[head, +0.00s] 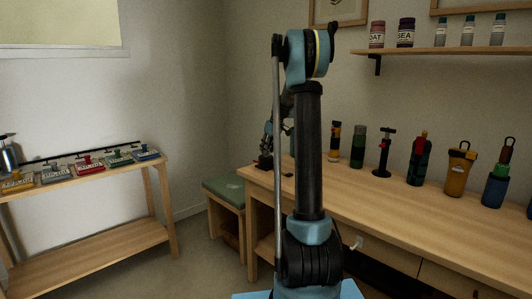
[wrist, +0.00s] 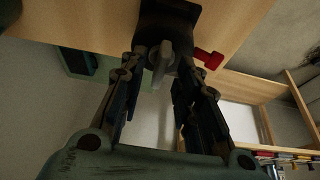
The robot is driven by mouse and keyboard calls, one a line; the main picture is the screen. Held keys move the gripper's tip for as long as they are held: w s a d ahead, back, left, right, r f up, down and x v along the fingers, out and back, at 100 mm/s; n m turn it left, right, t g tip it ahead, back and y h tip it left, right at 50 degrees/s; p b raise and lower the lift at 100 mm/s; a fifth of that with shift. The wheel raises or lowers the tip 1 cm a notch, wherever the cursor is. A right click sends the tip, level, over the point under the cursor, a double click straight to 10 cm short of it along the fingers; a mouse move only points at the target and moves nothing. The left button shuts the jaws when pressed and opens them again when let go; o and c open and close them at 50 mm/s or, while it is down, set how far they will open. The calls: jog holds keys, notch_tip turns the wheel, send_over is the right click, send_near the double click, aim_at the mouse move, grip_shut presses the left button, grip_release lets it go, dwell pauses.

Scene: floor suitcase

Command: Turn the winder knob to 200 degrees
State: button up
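The winder is a dark block (wrist: 168,20) at the edge of the wooden bench, at the top middle of the wrist view. A grey lever-like winder knob (wrist: 161,62) sticks out of it towards my gripper. A red part (wrist: 209,59) juts out at the block's right. My gripper (wrist: 160,76) is open, with one finger on each side of the knob and gaps showing between knob and fingers. Whether the tips touch the block is unclear. In the head view my gripper (head: 267,143) is small and dark at the bench's left end, partly hidden by my arm.
The bench (head: 420,210) carries several upright tools and flasks, including a yellow one (head: 459,172), right of my arm. A green-topped stool (head: 224,190) stands at its left end. A low shelf table (head: 90,248) with coloured boxes is at left. Floor between is clear.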

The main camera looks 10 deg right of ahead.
jog(key=shift+x, duration=0.75)
jog(key=shift+c, duration=0.2)
grip_shut()
jog(key=shift+s+a+m, duration=0.1)
jog(key=shift+m, duration=0.3)
jog(key=m, duration=0.2)
jog(key=m+h, duration=0.1)
jog(key=shift+a+m+t+h, duration=0.1)
jog(key=shift+m+t+h, duration=0.2)
jog(key=shift+m, duration=0.1)
jog(key=m+h, duration=0.2)
jog(key=m, duration=0.3)
jog(key=shift+a, duration=0.1)
